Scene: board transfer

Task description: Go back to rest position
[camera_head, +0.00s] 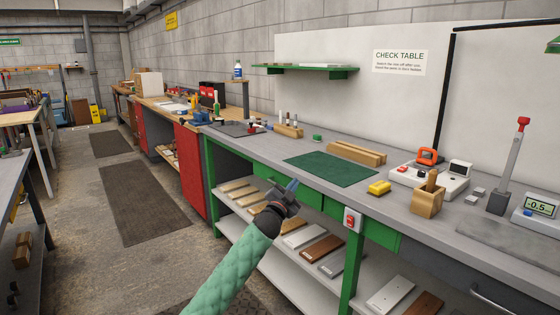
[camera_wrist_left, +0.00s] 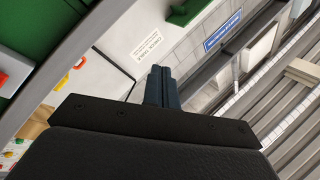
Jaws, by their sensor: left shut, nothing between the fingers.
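My left gripper (camera_head: 291,186) shows in the head view at the end of my green-sleeved arm, in front of the check table's front edge. Its fingers are together with nothing between them. In the left wrist view the two dark fingers (camera_wrist_left: 161,87) also lie closed side by side, pointing up toward the wall. My right gripper is in neither view.
The aisle floor (camera_head: 90,230) at left is clear.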

